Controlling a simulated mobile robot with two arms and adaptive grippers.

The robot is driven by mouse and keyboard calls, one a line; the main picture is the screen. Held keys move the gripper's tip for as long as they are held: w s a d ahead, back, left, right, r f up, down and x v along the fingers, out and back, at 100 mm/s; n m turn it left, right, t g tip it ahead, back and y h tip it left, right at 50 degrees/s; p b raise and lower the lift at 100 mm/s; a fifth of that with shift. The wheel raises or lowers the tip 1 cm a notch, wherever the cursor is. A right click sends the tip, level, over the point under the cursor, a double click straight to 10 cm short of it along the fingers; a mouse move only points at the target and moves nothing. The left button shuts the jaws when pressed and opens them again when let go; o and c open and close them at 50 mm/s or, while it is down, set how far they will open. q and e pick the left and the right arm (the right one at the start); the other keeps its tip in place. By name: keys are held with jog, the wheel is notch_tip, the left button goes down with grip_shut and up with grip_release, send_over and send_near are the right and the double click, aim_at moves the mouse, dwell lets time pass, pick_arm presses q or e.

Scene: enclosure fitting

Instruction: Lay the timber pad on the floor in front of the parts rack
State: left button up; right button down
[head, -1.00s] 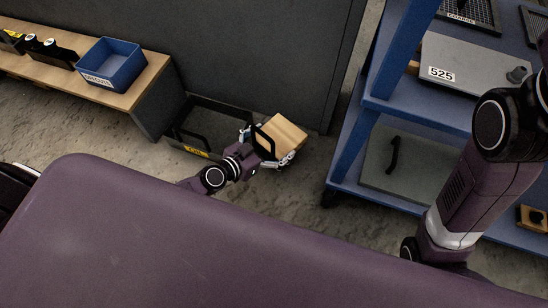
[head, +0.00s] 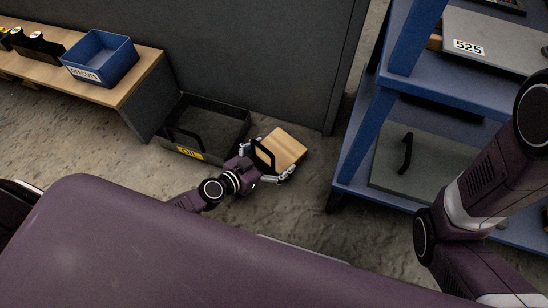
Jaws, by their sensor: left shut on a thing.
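The timber pad (head: 284,146) is a light wooden block with a dark strap-like handle on its left side. My left gripper (head: 268,162) is shut on the timber pad, low near the floor between the grey wall and the blue parts rack (head: 362,135). I cannot tell whether the pad touches the floor. My right arm comes in at the right edge in front of the rack, and its gripper is out of view.
A black open tray with a yellow label (head: 205,117) stands on the floor just left of the pad. A wooden bench (head: 140,84) with a blue bin (head: 101,60) is at the upper left. Bare concrete floor (head: 310,205) lies between the pad and the rack. A grey panel marked 525 (head: 495,42) lies on the rack.

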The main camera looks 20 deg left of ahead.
pick_arm(q)
jog(key=shift+w+r, duration=0.1)
jog(key=shift+r, duration=0.1)
jog(key=shift+f, duration=0.15)
jog(key=o, duration=1.4)
jog(key=shift+f, duration=0.1)
jog(key=shift+o, duration=0.2)
jog(key=shift+r, duration=0.3)
jog(key=p+v, duration=0.2)
jog(key=v, duration=1)
jog(key=shift+f, duration=0.15)
